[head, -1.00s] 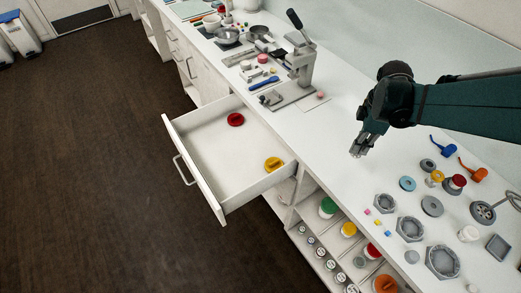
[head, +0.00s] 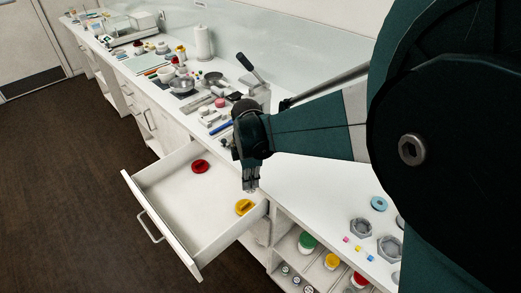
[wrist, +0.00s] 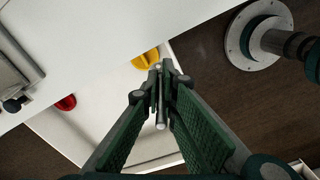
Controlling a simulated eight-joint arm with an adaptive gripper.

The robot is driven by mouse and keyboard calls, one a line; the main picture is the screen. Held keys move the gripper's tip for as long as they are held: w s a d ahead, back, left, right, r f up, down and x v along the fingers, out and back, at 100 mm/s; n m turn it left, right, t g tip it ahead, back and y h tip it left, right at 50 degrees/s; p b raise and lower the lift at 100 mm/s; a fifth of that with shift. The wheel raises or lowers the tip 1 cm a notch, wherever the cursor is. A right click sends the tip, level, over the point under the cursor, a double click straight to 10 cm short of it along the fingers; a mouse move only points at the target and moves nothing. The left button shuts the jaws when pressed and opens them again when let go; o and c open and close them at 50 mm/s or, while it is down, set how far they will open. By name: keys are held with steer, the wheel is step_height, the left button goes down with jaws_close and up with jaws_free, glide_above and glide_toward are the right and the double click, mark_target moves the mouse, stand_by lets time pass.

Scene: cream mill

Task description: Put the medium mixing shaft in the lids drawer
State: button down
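The lids drawer (head: 215,187) stands pulled open from the counter front, with a red lid (head: 200,166) and a yellow lid (head: 244,206) lying on its floor. My gripper (head: 250,186) is above the counter edge, close to the drawer's inner right side in the head view. In the wrist view my gripper (wrist: 160,85) is closed around a thin grey metal shaft (wrist: 161,118), seemingly the medium mixing shaft. The wrist view also shows the yellow lid (wrist: 146,58), the red lid (wrist: 66,102) and part of the drawer floor (wrist: 112,120).
A lever press (head: 257,92), bowls and small tools crowd the counter beyond my gripper. Grey hexagonal parts (head: 361,230) and small coloured cubes lie on the near counter. Open shelves below hold jars with coloured lids (head: 307,241). Much of the drawer floor is clear.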

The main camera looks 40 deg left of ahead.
steer(key=s+a+f+b, duration=0.1)
steer(key=s+a+f, duration=0.2)
steer(key=s, duration=0.3)
steer(key=s+a+f+n+b, duration=0.1)
steer(key=s+a+f+b, duration=0.1)
steer(key=s+a, duration=0.3)
steer(key=s+a+f+b, duration=0.2)
steer(key=s+a+f, duration=0.2)
steer(key=s, duration=0.3)
steer(key=shift+n, duration=0.3)
steer(key=shift+f+b, duration=0.7)
steer(key=shift+f, duration=2.45)
steer(key=shift+f, duration=0.1)
steer(key=shift+f+b, duration=0.45)
steer(key=shift+f, duration=1.4)
